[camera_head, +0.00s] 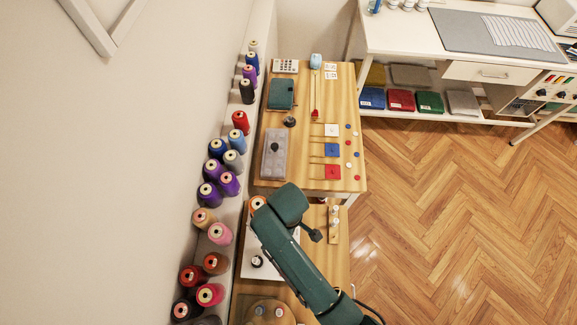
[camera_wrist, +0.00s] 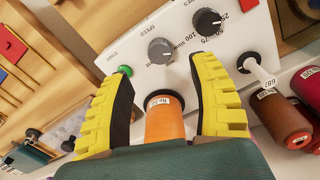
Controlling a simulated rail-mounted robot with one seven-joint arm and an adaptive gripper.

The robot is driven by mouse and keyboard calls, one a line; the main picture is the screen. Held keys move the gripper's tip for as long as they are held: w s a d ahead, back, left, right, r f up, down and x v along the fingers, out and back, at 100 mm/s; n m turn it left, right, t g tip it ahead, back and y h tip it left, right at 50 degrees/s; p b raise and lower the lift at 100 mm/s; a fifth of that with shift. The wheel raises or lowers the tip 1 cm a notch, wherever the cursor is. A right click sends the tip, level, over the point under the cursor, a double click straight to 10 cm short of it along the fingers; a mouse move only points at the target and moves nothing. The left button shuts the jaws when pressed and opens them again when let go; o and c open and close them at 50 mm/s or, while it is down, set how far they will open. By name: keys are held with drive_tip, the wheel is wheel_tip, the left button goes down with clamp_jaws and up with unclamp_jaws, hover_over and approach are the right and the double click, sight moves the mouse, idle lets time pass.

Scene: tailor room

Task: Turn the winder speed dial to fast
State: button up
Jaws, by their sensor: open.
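The winder (camera_wrist: 200,60) is a white box, in the wrist view behind the fingers. Its grey speed dial (camera_wrist: 160,50), beside the word SPEED, carries a pale pointer mark; the setting is too small to read. My gripper (camera_wrist: 160,70) is open, its yellow fingers apart and empty. The speed dial shows between and just beyond the fingertips; I see no contact. In the head view my green arm covers much of the winder (camera_head: 262,269), and the fingers are hidden.
A second dial (camera_wrist: 207,21) with numbers is close to the right fingertip. A green button (camera_wrist: 125,70) is by the left fingertip. An orange spool (camera_wrist: 164,122) stands between the fingers, nearer the palm. Thread cones (camera_wrist: 283,117) line the right side.

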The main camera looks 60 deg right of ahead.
wheel_tip(320, 180, down, 8)
drive_tip(key=shift+r+b, duration=0.25)
drive_tip(key=shift+b, duration=0.15)
clamp_jaws()
